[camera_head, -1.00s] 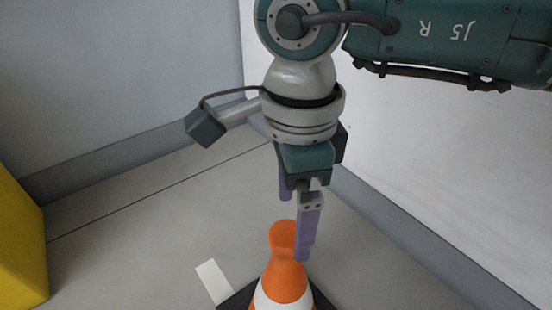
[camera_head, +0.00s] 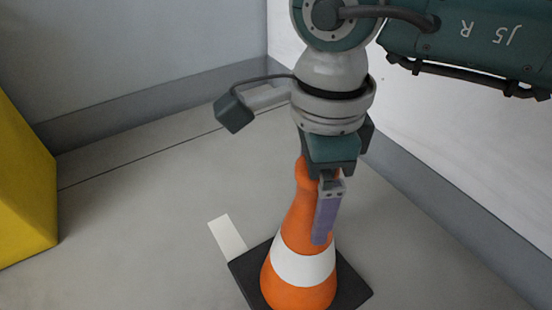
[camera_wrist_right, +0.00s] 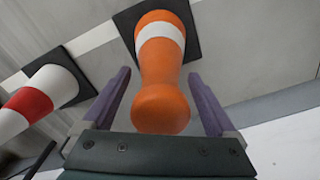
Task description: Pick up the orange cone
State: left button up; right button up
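The orange cone (camera_head: 300,262) with a white band stands upright on its black square base (camera_head: 352,288) on the floor. My right gripper (camera_head: 313,210) points down over the upper part of the cone. One finger shows in front of the cone; the other is hidden behind it. In the right wrist view the cone (camera_wrist_right: 160,75) lies between the two spread fingers of the right gripper (camera_wrist_right: 159,76), with gaps on both sides near its top. The gripper is open and not closed on it. My left gripper is not in view.
A second cone, white with a red band (camera_wrist_right: 30,103), shows at the left of the right wrist view. A yellow object (camera_head: 22,190) stands at the left. A white strip (camera_head: 228,237) marks the floor. Walls rise behind and at right (camera_head: 450,160).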

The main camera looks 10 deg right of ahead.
grip_shut()
dwell(0.5)
